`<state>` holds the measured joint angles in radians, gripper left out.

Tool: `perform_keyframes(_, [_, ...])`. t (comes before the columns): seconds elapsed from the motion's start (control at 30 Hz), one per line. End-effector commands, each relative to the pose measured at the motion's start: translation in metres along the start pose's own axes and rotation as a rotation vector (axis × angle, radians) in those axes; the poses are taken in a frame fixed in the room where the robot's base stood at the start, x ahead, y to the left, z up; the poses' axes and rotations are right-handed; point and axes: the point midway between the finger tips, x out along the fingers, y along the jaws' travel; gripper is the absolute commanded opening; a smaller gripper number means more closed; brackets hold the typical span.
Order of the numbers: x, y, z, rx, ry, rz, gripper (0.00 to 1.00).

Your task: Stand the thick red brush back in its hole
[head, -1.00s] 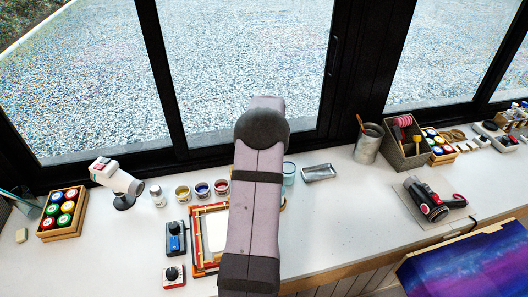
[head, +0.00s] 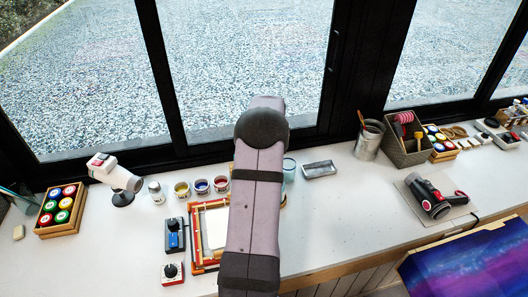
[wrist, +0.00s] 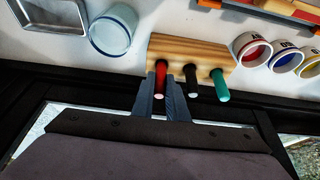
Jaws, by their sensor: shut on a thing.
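In the wrist view my gripper (wrist: 162,98) is shut on the red brush (wrist: 159,76), with a dark finger on either side of its handle. The far end of the red brush meets the left part of a wooden block (wrist: 187,50); I cannot tell how deep it sits in its hole. A black brush (wrist: 192,82) and a green brush (wrist: 219,86) stand in the same block to the right. In the head view my arm hides the gripper, the red brush and nearly all of the block.
A glass cup (wrist: 113,30) stands close beside the block, with a metal tray (wrist: 50,12) beyond it. Several paint pots (wrist: 252,51) stand on the other side. A wooden frame (head: 203,235) lies on the white counter (head: 345,215). The dark window frame runs along the back.

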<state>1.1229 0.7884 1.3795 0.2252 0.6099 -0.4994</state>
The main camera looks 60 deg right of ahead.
Motion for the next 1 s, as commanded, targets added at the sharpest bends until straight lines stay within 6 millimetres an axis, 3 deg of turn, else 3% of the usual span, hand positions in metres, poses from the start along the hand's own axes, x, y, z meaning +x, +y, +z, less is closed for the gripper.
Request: perform_keyframes(1.0, [0.0075, 0.0, 0.0031, 0.0, 0.0, 0.0, 0.0])
